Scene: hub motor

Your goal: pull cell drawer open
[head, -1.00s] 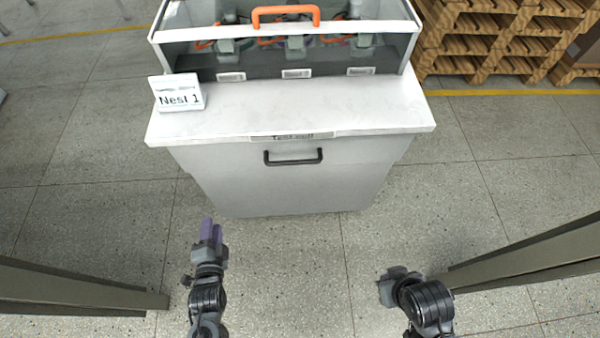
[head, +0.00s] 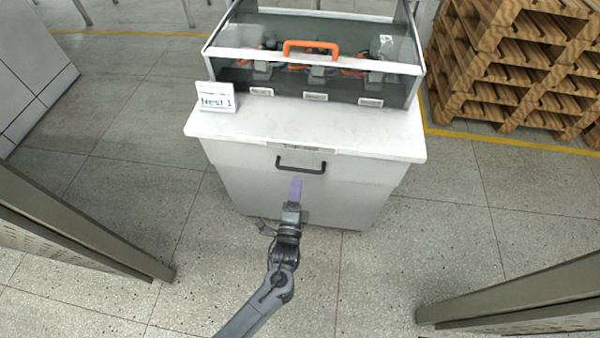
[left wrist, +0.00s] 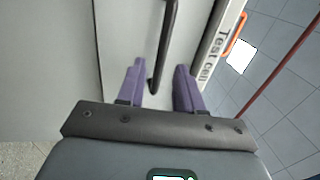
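The cell drawer (head: 240,182) is the grey front of the white test cell bench, and it looks shut. Its dark bar handle (head: 301,166) lies across the upper front. My left gripper (head: 297,184) is just below the handle in the head view, its purple fingers pointing at it. In the left wrist view, the two fingers (left wrist: 157,85) are apart, and the end of the handle (left wrist: 167,45) shows between their tips. I cannot tell whether they touch it. My right gripper is out of view.
A clear-covered case with an orange handle (head: 312,46) stands on the bench top (head: 320,133), with a "Nest 1" sign (head: 215,97) at the left. Stacked wooden pallets (head: 515,65) stand at the right. Floor in front of the bench is free.

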